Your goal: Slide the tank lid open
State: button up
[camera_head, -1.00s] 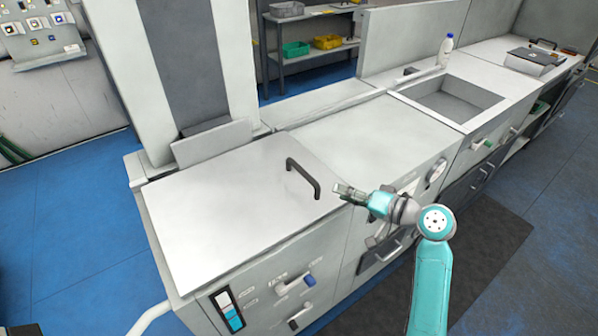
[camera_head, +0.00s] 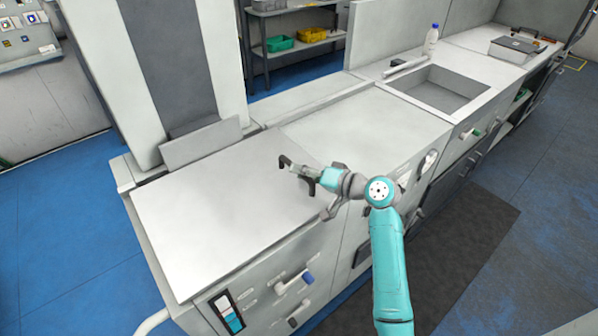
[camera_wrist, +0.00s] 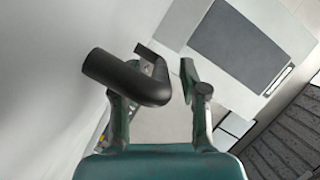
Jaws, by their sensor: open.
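The tank lid (camera_head: 205,215) is a flat white panel covering the left tank of the counter. Its black bar handle (camera_head: 284,161) stands near the lid's right side, partly hidden by my gripper (camera_head: 299,172). In the wrist view the handle (camera_wrist: 125,78) looms close, with its bar lying across the space between the fingers of my gripper (camera_wrist: 157,85). The fingers are apart. The right finger shows beside the bar; the left one is partly hidden behind the handle. I cannot tell whether either finger touches it.
A white counter top (camera_head: 365,130) lies right of the lid, then a sink (camera_head: 440,90) with a white bottle (camera_head: 431,40) behind it. An upright panel (camera_head: 202,143) stands at the lid's back edge. Knobs and a blue-white gauge (camera_head: 228,312) are on the tank front.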

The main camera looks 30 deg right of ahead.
jog(key=shift+w+a+f, duration=0.15)
jog(key=shift+w+a, duration=0.1)
jog(key=shift+w, duration=0.25)
grip_shut()
